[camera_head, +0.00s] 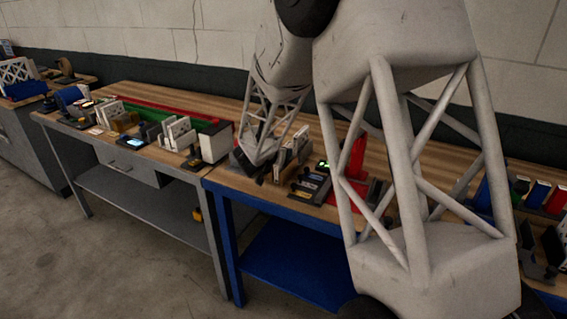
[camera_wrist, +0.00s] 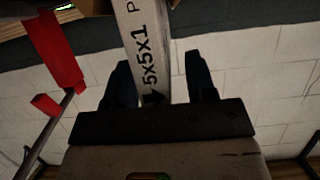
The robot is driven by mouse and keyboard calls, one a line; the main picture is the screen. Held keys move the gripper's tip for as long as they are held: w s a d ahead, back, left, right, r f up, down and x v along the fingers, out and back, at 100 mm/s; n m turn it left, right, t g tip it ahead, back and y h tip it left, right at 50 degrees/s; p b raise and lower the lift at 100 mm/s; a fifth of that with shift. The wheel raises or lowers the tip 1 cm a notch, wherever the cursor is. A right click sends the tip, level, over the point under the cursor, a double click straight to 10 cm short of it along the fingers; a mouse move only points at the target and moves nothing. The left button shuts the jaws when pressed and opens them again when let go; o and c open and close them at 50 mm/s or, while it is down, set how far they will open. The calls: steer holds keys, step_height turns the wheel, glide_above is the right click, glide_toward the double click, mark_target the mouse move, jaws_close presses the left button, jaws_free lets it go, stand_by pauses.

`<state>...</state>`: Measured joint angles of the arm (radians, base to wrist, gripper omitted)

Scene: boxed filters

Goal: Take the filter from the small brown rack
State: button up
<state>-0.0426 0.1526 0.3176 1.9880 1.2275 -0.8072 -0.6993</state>
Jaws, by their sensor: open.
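A pale filter (camera_wrist: 143,40) printed "5x5x1" stands edge-on in the wrist view. It runs down from the top edge between the two dark fingers of my gripper (camera_wrist: 158,62). The fingers are apart, with a gap showing on the right side of the filter. In the head view, my gripper is low over the blue-framed bench, mostly hidden by its own wrist. Pale and brown upright panels (camera_head: 294,149) stand just to its right.
A red part (camera_wrist: 58,50) stands left of my gripper in the wrist view. A dark device with a green display (camera_head: 322,166) and a red upright (camera_head: 354,158) sit to the right on the bench. A white box (camera_head: 215,143) stands on the left bench.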

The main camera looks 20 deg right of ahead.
stand_by(0.4)
jaws_close()
steer(key=shift+r, duration=0.1)
steer(key=shift+r, duration=4.9)
